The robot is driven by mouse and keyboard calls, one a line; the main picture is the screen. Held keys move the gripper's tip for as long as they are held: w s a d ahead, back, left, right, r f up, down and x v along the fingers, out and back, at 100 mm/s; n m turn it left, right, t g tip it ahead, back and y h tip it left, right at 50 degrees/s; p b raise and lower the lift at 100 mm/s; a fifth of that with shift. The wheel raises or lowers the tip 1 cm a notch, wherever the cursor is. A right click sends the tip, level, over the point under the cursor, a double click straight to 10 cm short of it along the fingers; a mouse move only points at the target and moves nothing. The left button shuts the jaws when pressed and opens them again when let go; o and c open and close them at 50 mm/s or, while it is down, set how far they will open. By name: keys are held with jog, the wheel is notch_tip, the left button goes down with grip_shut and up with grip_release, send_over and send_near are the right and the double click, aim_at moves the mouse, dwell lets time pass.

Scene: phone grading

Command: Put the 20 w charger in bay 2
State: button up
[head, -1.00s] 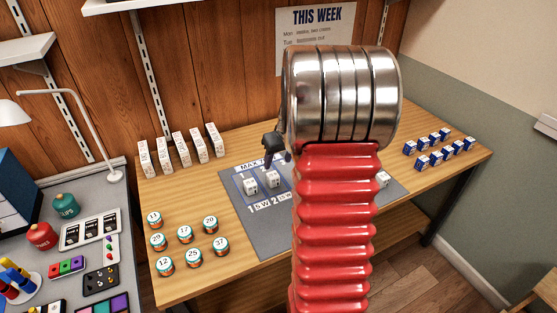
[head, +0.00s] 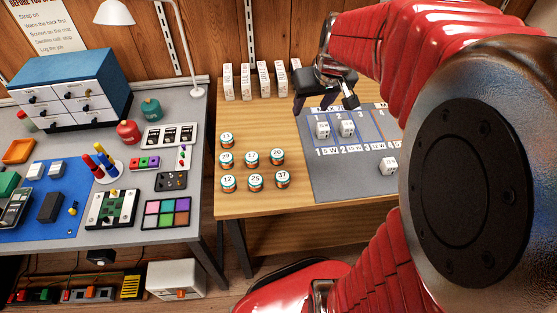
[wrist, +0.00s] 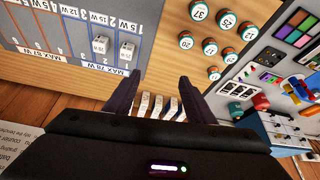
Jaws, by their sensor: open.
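Two white chargers stand upright on the grey mat (head: 325,178), one in bay 1 (head: 323,130) and one in bay 2 (head: 346,128). They also show in the wrist view, the bay 1 charger (wrist: 127,50) and the bay 2 charger (wrist: 99,45). The bay 2 charger's print may read 20, but it is too small to be sure. A third white charger (head: 389,165) stands on the mat's front right, outside the bays. My gripper (head: 326,104) is open and empty above the mat's back left corner. In the wrist view its fingers (wrist: 165,82) are apart with nothing between them.
Several white boxes (head: 263,82) stand at the table's back, close behind my gripper. Several numbered round tins (head: 253,158) stand left of the mat. A grey bench (head: 205,195) with a blue drawer cabinet (head: 75,75) adjoins at left. My arm hides the table's right side.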

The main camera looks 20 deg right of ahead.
jog(key=s+a+r+n, duration=0.1)
jog(key=s+a+r, duration=0.2)
jog(key=s+a, duration=1.3)
jog(key=shift+s+n+t+y, duration=0.2)
jog(key=shift+n+t+y, duration=0.1)
jog(key=shift+t, duration=0.1)
